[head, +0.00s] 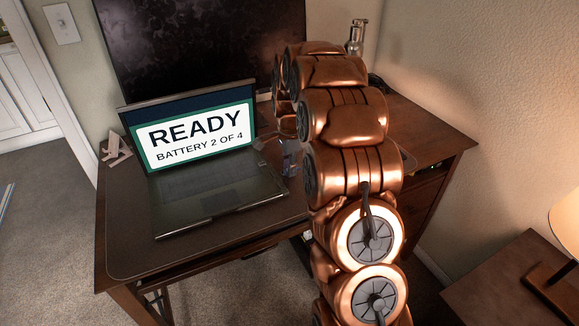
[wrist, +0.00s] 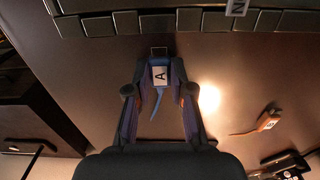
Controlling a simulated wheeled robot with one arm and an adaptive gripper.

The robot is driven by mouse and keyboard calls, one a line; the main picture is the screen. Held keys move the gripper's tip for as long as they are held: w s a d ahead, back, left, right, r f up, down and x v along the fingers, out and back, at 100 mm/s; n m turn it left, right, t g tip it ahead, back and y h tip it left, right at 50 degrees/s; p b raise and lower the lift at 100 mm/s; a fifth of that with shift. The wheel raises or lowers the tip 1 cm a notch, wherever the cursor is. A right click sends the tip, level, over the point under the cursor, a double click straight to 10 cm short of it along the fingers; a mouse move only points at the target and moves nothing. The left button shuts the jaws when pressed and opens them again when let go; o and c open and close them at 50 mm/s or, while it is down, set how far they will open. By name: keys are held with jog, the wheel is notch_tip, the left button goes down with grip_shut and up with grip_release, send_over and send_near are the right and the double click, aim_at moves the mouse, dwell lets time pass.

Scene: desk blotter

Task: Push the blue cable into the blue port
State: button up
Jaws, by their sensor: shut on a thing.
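In the wrist view, my gripper (wrist: 159,98) is shut on the blue cable (wrist: 159,62), gripping its plug end. The plug carries a white label with the letter A, and its metal tip points to the top of the picture. A thin blue lead trails back between the fingers. The laptop (wrist: 100,26) edge lies just beyond the tip, with a small gap seeming to show. I cannot make out a blue port in either view. In the head view, the open laptop (head: 215,190) stands left of my arm, which partly hides my gripper (head: 289,158).
An orange cable (wrist: 268,120) lies on the desk blotter at the right of the wrist view, near a black object (wrist: 284,166). A grey tag (wrist: 237,7) sits on the laptop side. The laptop screen (head: 195,132) reads READY. A wooden phone-stand-like object (head: 115,148) stands at left.

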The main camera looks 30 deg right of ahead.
aim_at(282, 173)
jog(key=shift+w+a, duration=0.1)
jog(key=shift+a, duration=1.15)
dwell(0.4)
jog(key=o, duration=0.9)
jog(key=shift+c, duration=0.2)
notch_tip(282, 173, up, 12)
dwell(0.3)
